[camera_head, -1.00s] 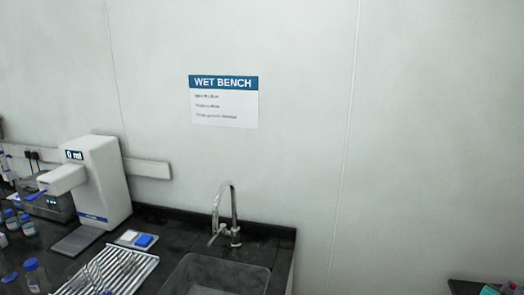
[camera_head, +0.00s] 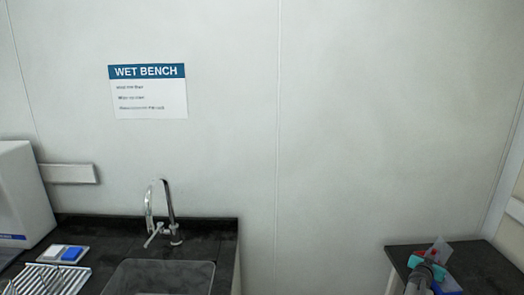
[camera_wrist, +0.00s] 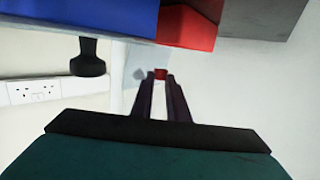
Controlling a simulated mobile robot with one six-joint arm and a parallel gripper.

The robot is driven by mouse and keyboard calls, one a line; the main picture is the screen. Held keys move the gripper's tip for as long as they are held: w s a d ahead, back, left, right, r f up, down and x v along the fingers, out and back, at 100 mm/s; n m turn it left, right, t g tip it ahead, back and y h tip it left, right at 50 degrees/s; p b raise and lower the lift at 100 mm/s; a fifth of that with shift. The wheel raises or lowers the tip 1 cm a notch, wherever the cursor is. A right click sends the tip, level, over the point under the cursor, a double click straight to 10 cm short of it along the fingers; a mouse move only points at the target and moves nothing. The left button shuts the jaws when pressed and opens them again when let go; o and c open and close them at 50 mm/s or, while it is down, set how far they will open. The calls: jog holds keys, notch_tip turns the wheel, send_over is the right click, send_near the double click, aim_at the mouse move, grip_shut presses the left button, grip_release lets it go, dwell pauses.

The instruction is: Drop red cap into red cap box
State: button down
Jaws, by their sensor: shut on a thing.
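In the wrist view, my gripper (camera_wrist: 160,77) is shut on a small red cap (camera_wrist: 160,73) at its fingertips. A red box (camera_wrist: 190,24), probably the red cap box, shows at the top edge of that view, with a blue box (camera_wrist: 110,14) on its left. The red box appears above the fingertips in the picture, and the cap is apart from it. The inside of the box is not visible. In the head view, my arm's teal end is at the lower right by the side table, but its fingertips cannot be made out.
The dark side table (camera_head: 485,265) stands at the right in the head view, with blue and red items partly hidden on it. The wet bench has a sink (camera_head: 160,275), a faucet (camera_head: 165,215) and a drying rack (camera_head: 45,282). Open floor space seems to separate them.

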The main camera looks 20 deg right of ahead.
jog(key=shift+f, duration=0.35)
jog(key=c, duration=1.6)
grip_release()
jog(key=shift+c, duration=0.2)
jog(key=shift+s+a, duration=0.1)
jog(key=shift+b+v, duration=0.45)
jog(key=shift+v, duration=1.05)
jog(key=b+v, duration=0.1)
jog(key=v, duration=0.9)
jog(key=shift+a, duration=0.3)
